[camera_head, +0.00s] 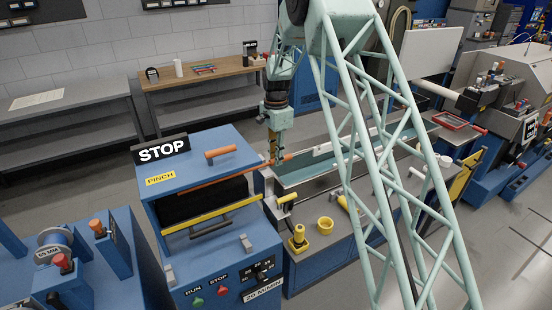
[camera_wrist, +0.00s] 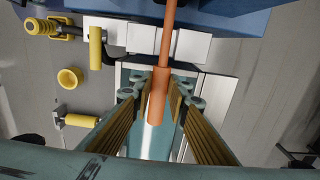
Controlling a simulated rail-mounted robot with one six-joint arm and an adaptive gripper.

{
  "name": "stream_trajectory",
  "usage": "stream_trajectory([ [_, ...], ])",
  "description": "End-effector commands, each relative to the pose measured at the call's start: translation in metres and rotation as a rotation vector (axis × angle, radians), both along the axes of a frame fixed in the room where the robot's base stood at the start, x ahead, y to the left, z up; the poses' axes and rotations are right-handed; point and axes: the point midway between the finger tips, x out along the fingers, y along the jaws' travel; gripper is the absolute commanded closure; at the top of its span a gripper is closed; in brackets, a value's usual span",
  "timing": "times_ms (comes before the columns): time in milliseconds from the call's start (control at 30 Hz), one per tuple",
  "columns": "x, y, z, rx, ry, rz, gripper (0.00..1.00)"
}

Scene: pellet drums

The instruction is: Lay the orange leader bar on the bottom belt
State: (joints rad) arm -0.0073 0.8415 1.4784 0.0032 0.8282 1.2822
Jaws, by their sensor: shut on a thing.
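The orange leader bar (camera_wrist: 158,95) is gripped by its thicker end between the fingers of my gripper (camera_wrist: 160,92) in the wrist view. Its thinner rod runs up the picture toward the blue machine. In the head view my gripper (camera_head: 272,152) hangs at the right side of the blue machine marked STOP and PINCH, above the near end of the trough. The orange bar (camera_head: 215,184) stretches left from it across the machine's front, over a black block (camera_head: 205,200) in the opening. I cannot clearly make out the bottom belt or whether the bar touches anything.
The blue machine (camera_head: 195,155) has an orange handle (camera_head: 220,151) on top and a yellow bar (camera_head: 210,215) across its opening. A long trough (camera_head: 310,172) lies to the right. Yellow fittings (camera_head: 298,238) and a yellow cup (camera_head: 325,224) stand on the surface before it.

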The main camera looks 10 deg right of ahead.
Motion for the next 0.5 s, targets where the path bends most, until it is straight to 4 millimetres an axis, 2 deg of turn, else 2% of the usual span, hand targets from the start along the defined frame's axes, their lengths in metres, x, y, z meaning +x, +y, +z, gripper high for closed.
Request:
stream_trajectory([
  [500,0.0001,-0.0001,-0.0039,0.000,0.000,0.000,0.96],
])
